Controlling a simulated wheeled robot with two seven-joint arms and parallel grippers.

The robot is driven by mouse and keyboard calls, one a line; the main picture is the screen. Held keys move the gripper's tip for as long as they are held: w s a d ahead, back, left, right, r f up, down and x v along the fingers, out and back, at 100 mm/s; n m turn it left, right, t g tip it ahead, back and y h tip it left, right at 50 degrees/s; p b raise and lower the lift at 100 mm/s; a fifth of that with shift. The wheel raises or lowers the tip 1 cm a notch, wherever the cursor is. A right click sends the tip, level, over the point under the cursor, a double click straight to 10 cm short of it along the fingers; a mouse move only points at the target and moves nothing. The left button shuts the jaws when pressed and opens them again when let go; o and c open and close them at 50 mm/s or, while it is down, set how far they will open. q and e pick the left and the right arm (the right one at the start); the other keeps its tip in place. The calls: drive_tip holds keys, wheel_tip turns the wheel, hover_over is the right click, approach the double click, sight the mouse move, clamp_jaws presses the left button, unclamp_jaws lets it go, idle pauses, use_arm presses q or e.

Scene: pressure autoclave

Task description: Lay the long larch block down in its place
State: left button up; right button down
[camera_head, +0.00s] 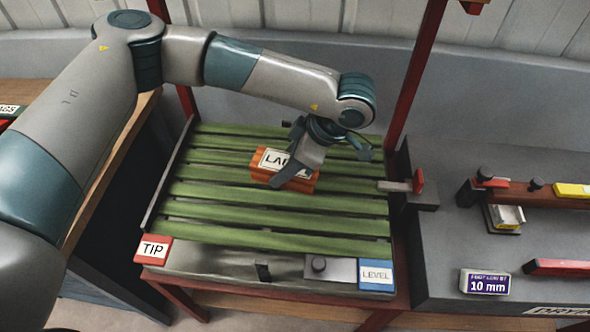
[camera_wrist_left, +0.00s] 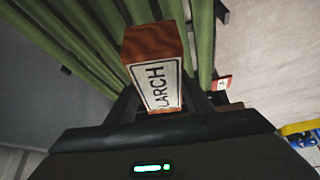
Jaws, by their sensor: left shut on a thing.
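The larch block (camera_head: 262,176) is a reddish-brown wooden block with a white label, partly covered by my gripper in the head view. In the left wrist view the block (camera_wrist_left: 153,44) shows its end and the label "LARCH". My left gripper (camera_head: 291,172) is shut on the block over the green slatted rack (camera_head: 230,222). I cannot tell whether the block touches the slats. My right gripper is not in view.
A red "TIP" sign (camera_head: 152,249) and a blue "LEVEL" sign (camera_head: 376,275) sit at the rack's front corners. Red posts (camera_head: 413,70) rise behind it. A grey bench (camera_head: 440,255) with small boxes stands at right. Most slats are bare.

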use_arm(q)
drive_tip(key=w+a+r+m+t+h, duration=0.1)
drive_tip(key=a+r+m+t+h, duration=0.1)
drive_tip(key=a+m, duration=0.5)
drive_tip(key=w+a+r+m+t+h, duration=0.1)
drive_tip(key=a+r+m+t+h, duration=0.1)
drive_tip(key=a+m, duration=0.5)
drive_tip(key=shift+w+a+r+m+t+h, duration=0.4)
drive_tip(key=shift+r+m+h, duration=0.3)
drive_tip(key=shift+r+h, duration=0.25)
